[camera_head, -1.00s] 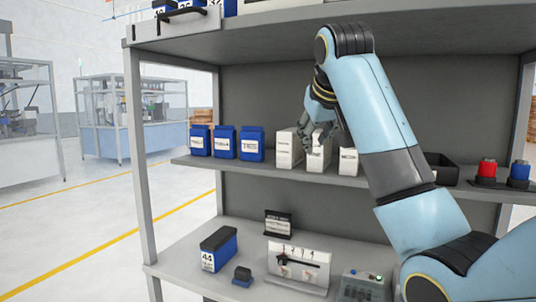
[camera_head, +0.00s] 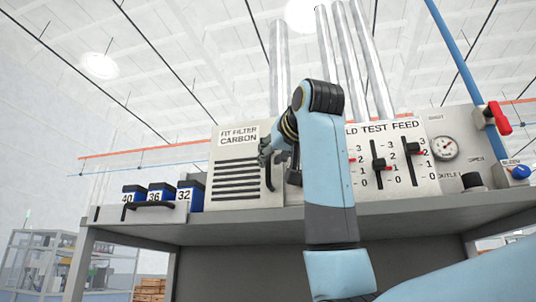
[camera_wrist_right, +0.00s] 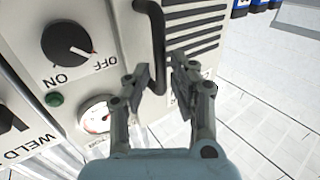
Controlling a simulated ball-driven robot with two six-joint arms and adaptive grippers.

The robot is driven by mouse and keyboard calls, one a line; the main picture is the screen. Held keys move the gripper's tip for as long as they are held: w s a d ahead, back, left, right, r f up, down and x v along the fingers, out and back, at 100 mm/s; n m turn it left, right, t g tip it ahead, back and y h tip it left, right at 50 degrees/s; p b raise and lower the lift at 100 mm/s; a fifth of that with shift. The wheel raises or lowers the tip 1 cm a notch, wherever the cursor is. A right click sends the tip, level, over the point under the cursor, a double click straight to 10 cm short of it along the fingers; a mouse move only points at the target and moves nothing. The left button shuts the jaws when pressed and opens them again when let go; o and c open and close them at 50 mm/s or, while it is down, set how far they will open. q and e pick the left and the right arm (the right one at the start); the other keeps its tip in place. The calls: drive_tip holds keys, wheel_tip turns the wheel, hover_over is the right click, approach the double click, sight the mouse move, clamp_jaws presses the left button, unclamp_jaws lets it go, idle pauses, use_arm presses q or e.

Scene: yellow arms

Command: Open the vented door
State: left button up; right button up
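The vented door (camera_head: 236,160) is a pale panel with dark horizontal slots, under a label reading "FIT FILTER CARBON". It looks shut. Its black bar handle (camera_head: 269,174) is at its right side, partly hidden by my arm. In the right wrist view the handle (camera_wrist_right: 156,45) reaches down between the fingers of my right gripper (camera_wrist_right: 160,75), beside the slots of the door (camera_wrist_right: 195,30). The fingers are apart, one on each side of the handle; contact cannot be told. In the head view my right gripper (camera_head: 272,152) is in front of the door's right part. My left gripper is not in view.
Left of the door, blue numbered boxes (camera_head: 160,192) stand behind a black rail. Right of it is a panel with sliders (camera_head: 380,165), a gauge (camera_head: 445,148) and a red-handled valve (camera_head: 499,118). The wrist view shows an ON/OFF knob (camera_wrist_right: 66,43) near the handle.

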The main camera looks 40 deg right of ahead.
drive_tip(key=shift+p+x, duration=0.35)
drive_tip(key=shift+x, duration=0.7)
drive_tip(key=shift+w, duration=0.4)
drive_tip(key=shift+d, duration=0.1)
drive_tip(key=shift+s, duration=0.1)
drive_tip(key=c, duration=0.4)
clamp_jaws()
